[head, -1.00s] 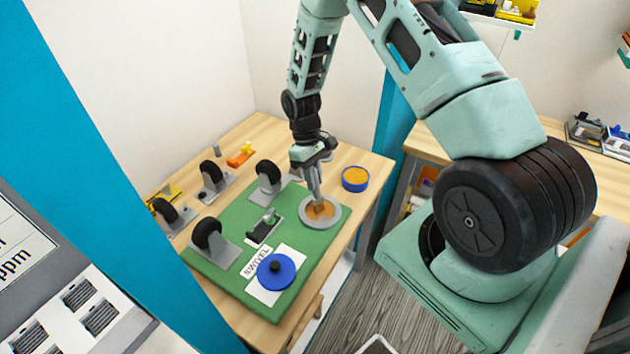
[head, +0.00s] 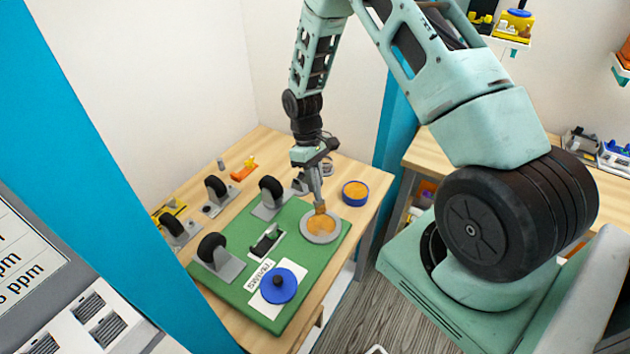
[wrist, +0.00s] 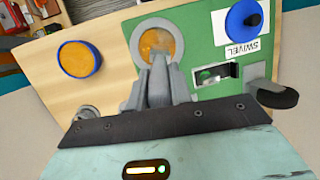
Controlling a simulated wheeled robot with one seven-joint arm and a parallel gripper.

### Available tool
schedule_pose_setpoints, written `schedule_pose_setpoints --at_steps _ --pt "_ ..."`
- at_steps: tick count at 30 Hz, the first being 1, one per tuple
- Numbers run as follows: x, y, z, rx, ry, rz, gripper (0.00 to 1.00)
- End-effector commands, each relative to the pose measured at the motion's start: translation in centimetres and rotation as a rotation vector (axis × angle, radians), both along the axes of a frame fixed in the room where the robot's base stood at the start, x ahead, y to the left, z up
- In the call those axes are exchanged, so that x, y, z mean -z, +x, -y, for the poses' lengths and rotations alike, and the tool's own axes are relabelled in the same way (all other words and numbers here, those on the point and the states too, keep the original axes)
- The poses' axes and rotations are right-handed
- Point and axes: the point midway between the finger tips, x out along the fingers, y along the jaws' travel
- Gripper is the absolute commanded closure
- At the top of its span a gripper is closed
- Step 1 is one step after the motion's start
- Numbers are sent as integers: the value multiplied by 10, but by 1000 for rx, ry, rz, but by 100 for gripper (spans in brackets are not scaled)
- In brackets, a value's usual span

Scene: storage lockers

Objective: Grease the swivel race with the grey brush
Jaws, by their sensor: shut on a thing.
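My gripper (head: 317,192) points down and is shut on the grey brush. The brush's orange-coated tip (head: 320,208) shows just below the fingers; its handle is mostly hidden between them. Below is the swivel race (head: 334,236), a round grey ring with orange grease across its middle, lying on the green mat (head: 235,288). The tip is over the far part of the race; I cannot tell whether it touches. In the wrist view the fingers (wrist: 158,82) cover the ring's near edge and hide the brush, and the race (wrist: 157,42) shows orange inside.
A blue tub of orange grease (head: 355,193) stands right of the mat. A blue disc with a black knob (head: 279,285) lies on the SWIVEL card. Several black-wheeled casters (head: 213,249) stand along the left. A small bracket (head: 266,240) lies mid-mat.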

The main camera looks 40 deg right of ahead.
Motion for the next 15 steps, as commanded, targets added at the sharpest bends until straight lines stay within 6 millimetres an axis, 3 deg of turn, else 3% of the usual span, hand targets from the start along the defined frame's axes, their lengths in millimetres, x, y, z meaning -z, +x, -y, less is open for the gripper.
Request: schedule_pose_setpoints --at_steps 15 --pt "-14 0 0 0 0 0 100"
